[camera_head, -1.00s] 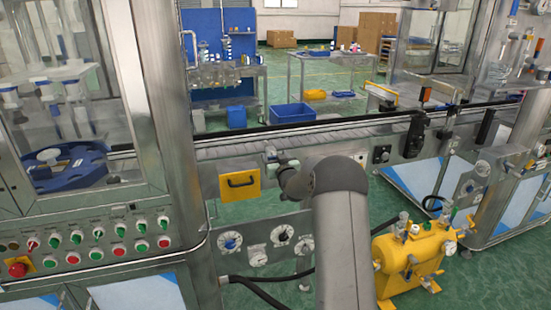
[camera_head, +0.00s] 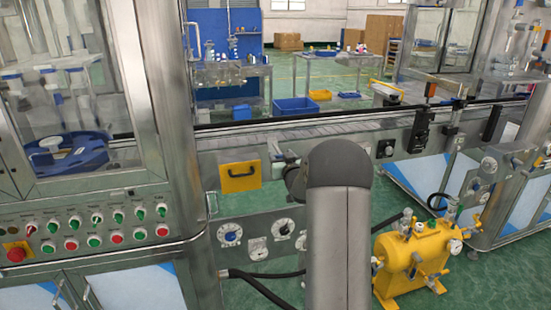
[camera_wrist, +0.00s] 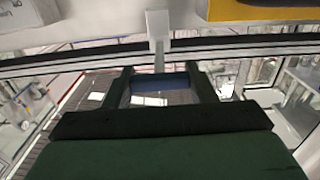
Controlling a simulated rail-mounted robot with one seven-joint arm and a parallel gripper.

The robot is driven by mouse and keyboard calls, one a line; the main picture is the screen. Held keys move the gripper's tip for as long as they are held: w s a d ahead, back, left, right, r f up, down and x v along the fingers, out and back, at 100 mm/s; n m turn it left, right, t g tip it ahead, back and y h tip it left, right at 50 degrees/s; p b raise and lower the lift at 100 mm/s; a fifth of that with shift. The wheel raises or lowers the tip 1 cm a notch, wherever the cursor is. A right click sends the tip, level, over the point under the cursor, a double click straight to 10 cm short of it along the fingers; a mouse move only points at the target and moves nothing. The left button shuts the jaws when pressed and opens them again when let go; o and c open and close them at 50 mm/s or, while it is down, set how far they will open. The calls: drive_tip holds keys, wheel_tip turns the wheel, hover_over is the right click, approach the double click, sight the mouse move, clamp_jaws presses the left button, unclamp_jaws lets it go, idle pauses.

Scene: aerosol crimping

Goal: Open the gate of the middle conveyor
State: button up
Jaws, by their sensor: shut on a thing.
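The middle conveyor (camera_head: 330,129) runs across the head view, with a yellow panel with a black handle (camera_head: 240,177) on its front. A small grey lever-like piece (camera_head: 283,158), apparently the gate's handle, projects from the front just right of that panel. In the wrist view a pale block on a thin stem (camera_wrist: 158,28) appears between and beyond the fingers of my gripper (camera_wrist: 165,80). My gripper is shut on what seems to be this handle, though the contact is not clear.
A yellow tank (camera_head: 412,258) with gauges stands on the floor at right. Dials (camera_head: 230,233) and a black hose (camera_head: 262,290) lie below the conveyor. A control cabinet (camera_head: 95,225) with several buttons fills the left. Dark boxes (camera_head: 420,130) are mounted on the conveyor front.

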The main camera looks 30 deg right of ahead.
drive_tip(key=o, duration=1.4)
drive_tip(key=shift+s, duration=0.15)
drive_tip(key=b+v, duration=0.2)
drive_tip(key=v, duration=1.5)
drive_tip(key=shift+s+r, duration=0.1)
drive_tip(key=shift+s, duration=0.15)
